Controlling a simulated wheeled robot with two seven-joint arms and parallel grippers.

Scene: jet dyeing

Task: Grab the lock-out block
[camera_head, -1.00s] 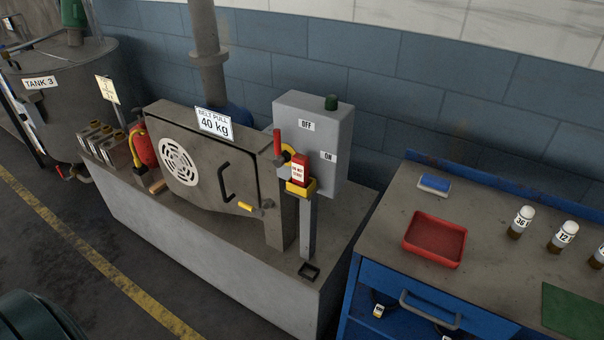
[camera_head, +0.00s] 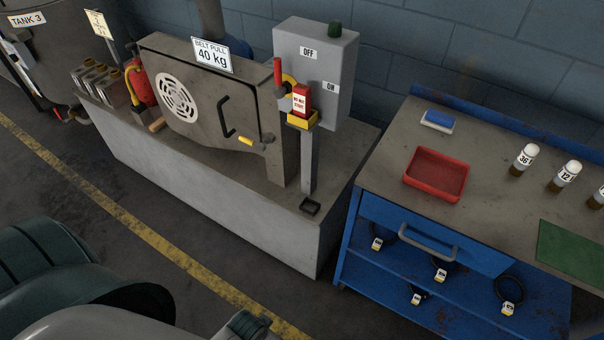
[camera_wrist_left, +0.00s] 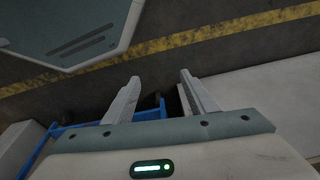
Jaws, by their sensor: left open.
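The lock-out block, a small red block (camera_head: 301,99) with a white label, stands upright in a yellow holder (camera_head: 303,121) on a grey post, in front of the grey switch box (camera_head: 318,65). A red-handled lever (camera_head: 278,72) with a yellow curved part is just left of it. My left gripper (camera_wrist_left: 160,78) shows in the left wrist view with two fingers apart and nothing between them, above the floor. It is well away from the block, which does not show in that view. My right gripper is not in view.
A machine housing (camera_head: 200,95) with a handled door stands left of the post on a grey plinth (camera_head: 200,180). To the right, a blue workbench (camera_head: 390,165) holds a red tray (camera_head: 436,174) and several labelled bottles. The floor (camera_head: 90,190) in front is clear.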

